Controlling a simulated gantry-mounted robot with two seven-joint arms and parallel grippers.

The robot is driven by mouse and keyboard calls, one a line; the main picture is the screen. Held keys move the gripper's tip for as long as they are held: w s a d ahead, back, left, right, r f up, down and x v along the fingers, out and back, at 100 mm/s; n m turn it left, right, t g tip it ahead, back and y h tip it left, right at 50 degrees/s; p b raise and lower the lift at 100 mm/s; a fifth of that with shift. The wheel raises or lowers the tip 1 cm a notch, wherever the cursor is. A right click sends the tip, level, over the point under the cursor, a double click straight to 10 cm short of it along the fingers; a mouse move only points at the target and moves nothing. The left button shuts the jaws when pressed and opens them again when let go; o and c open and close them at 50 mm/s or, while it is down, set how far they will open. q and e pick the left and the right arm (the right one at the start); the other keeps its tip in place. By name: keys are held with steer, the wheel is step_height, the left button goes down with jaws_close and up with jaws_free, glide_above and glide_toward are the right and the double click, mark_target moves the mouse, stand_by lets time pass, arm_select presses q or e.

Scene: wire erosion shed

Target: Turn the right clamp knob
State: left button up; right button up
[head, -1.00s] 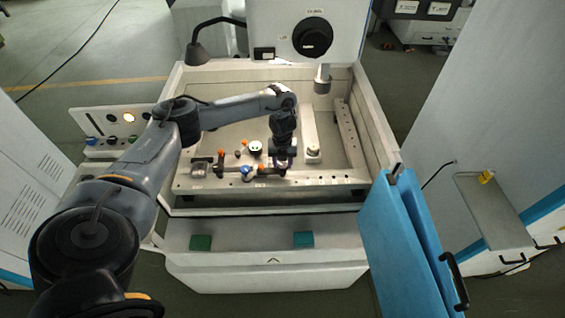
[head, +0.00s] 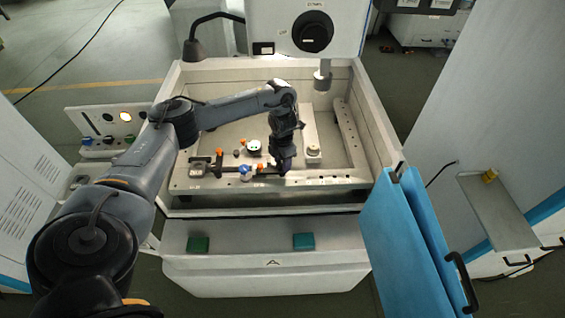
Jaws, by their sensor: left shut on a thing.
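My left gripper (head: 282,167) reaches down into the machine's tank and is shut at the right end of the dark clamp bar (head: 225,169). It is shut on the right clamp knob, which the gripper itself hides from view. The clamp bar lies along the front ledge (head: 330,180) of the tank. A blue knob (head: 245,169) and orange-tipped parts (head: 219,153) sit on or beside the bar, left of the gripper. A round white-faced dial (head: 254,147) stands just behind the bar. My right gripper is not in view.
A blue door (head: 400,235) stands open at the tank's front right. The machine head (head: 322,78) hangs over the tank's back. A lamp (head: 195,48) is at the back left.

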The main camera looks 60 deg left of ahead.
arm_select(q)
steer(key=m, duration=0.4)
steer(key=shift+d+m, duration=0.1)
steer(key=shift+m, duration=0.3)
stand_by(0.4)
steer(key=o, duration=1.1)
steer(key=shift+c, duration=0.2)
step_height(320, 180, up, 11)
steer(key=p, duration=0.5)
steer(key=shift+f, duration=0.1)
